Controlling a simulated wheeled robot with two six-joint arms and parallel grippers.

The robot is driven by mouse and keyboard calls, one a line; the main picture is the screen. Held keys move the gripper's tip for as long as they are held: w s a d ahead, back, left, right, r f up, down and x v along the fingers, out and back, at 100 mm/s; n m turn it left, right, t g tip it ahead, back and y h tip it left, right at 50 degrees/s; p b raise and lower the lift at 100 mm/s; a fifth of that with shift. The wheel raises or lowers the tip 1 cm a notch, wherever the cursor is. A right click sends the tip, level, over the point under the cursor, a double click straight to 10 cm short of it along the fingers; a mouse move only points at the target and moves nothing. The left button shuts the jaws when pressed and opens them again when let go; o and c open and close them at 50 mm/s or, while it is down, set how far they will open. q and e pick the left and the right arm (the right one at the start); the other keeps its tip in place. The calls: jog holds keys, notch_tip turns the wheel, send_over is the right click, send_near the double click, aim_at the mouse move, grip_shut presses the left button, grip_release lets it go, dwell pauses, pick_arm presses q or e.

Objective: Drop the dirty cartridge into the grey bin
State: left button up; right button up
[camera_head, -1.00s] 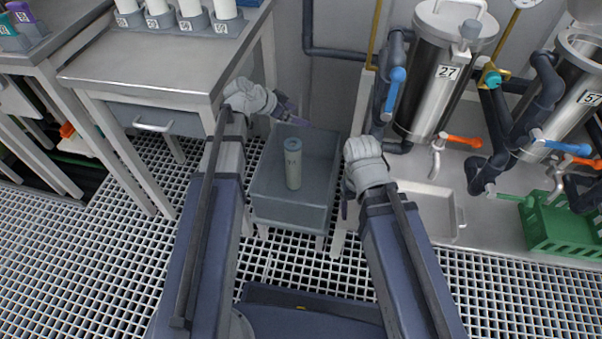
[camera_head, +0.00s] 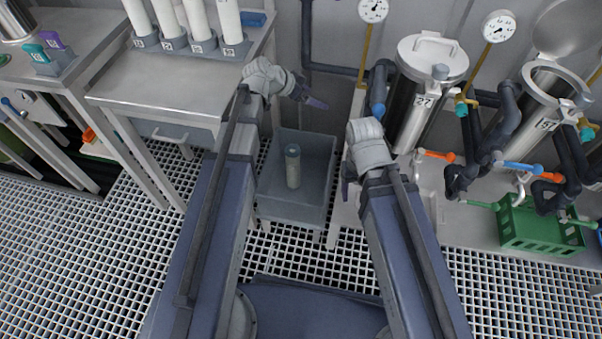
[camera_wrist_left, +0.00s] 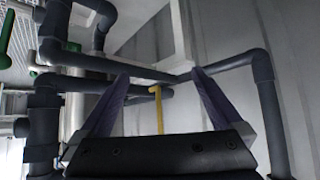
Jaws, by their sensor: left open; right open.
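The dirty cartridge (camera_head: 292,167), a grey-beige cylinder with a darker blue-grey top, stands inside the grey bin (camera_head: 322,185), apart from both grippers. My left gripper (camera_head: 312,97) is above the bin's far side, open and empty. In the left wrist view its two purple-grey fingers (camera_wrist_left: 158,100) are spread with nothing between them. My right gripper (camera_head: 346,190) is beside the bin's right edge. Its fingers are mostly hidden behind the wrist, and no held object shows.
A steel bench (camera_head: 165,88) with several white cartridges in holders stands at the left. Vessel 27 (camera_head: 418,100), vessel 57 (camera_head: 545,100) and dark pipes are at the right, with a green crate (camera_head: 540,230) below. Grated floor (camera_head: 70,245) is open at the front left.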

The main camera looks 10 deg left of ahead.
pick_arm(q)
notch_tip(320, 180, up, 8)
jog(key=d+p, duration=0.2)
jog(key=p, duration=0.4)
jog(key=shift+s+d+f, duration=0.15)
jog(key=shift+d+f, duration=0.1)
jog(key=shift+d, duration=0.1)
jog(key=shift+f, duration=0.2)
jog(key=a+f+b, duration=0.4)
jog(key=f+b, duration=0.7)
jog(key=shift+w+a+f+b, duration=0.2)
jog(key=shift+f+b, duration=0.2)
jog(key=shift+r, duration=0.1)
